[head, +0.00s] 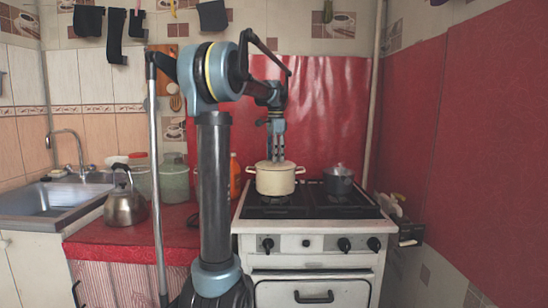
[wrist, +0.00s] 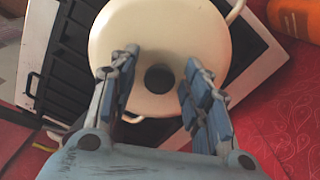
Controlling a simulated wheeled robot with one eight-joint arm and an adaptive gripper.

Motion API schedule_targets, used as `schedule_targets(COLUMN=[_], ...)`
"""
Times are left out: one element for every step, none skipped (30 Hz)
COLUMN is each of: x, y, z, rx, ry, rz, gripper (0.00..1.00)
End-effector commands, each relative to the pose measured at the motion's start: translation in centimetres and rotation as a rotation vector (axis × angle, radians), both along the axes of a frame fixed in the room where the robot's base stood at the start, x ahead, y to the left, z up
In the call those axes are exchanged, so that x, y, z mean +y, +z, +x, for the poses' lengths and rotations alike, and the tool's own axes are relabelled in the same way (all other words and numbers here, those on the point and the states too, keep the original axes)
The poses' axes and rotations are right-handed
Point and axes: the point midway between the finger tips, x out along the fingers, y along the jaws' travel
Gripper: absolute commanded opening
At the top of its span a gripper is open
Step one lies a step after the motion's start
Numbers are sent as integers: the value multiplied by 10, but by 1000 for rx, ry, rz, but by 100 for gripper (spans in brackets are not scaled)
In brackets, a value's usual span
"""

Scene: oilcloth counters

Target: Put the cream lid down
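The cream lid (head: 275,164) sits on a cream pot (head: 275,182) on the stove's left side. In the wrist view the lid (wrist: 160,28) is seen from above as a round cream disc with a dark knob (wrist: 158,78) at its middle. My gripper (head: 277,156) points down just over the lid. In the wrist view my gripper (wrist: 161,62) is open, with its blue-padded fingers on either side of the knob and a gap on each side. Whether the fingertips touch the lid cannot be told.
A dark lidded pot (head: 338,180) stands right of the cream pot on the white stove (head: 300,222). An orange bottle (head: 235,176) stands on the red counter (head: 110,240) to the left. A metal kettle (head: 125,204) stands near the sink (head: 60,198).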

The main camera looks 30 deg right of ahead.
Motion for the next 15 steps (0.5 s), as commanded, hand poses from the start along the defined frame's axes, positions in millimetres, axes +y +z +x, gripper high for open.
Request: schedule_targets(x=[0, 0, 0, 0, 0, 0, 0, 0, 0, 0, 0, 0, 0, 0, 0], y=[0, 0, 0, 1, 2, 4, 6, 8, 12, 17, 21, 28, 33, 38, 46], z=[0, 0, 0, 0, 0, 0, 0, 0, 0, 0, 0, 0, 0, 1, 0], rx=[0, 0, 0, 0, 0, 0, 0, 0, 0, 0, 0, 0, 0, 0, 0], ry=[0, 0, 0, 0, 0, 0, 1, 1, 1, 1, 1, 1, 1, 1, 1], rz=[0, 0, 0, 0, 0, 0, 0, 0, 0, 0, 0, 0, 0, 0, 0], gripper=[44, 44, 44, 44, 44, 44, 44, 44, 44, 44, 44, 44, 44, 44, 44])
